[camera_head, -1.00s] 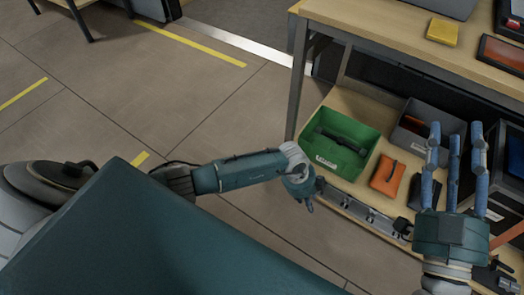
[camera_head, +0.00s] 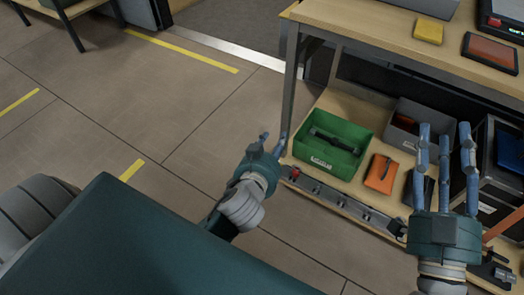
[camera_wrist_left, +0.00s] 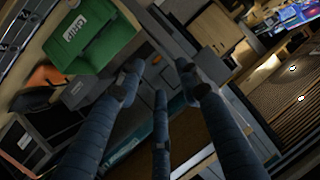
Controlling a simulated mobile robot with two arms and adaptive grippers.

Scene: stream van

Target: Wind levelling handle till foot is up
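I cannot make out a levelling handle or a foot for certain in either view. A metal rail (camera_head: 340,199) with a small red part (camera_head: 294,173) runs along the front edge of the lower shelf. My left gripper (camera_head: 272,142) is near the rail's left end, fingers toward the bench leg; contact cannot be told. In the left wrist view its fingers (camera_wrist_left: 160,82) are spread with nothing between them. My right gripper (camera_head: 446,135) is open and empty, fingers pointing up, in front of the shelf.
On the lower shelf are a green bin (camera_head: 355,134) holding a black tool, a grey bin (camera_head: 432,112) and an orange item (camera_head: 380,173). The bench leg (camera_head: 291,85) stands beside my left gripper. The tiled floor (camera_head: 110,105) to the left is open.

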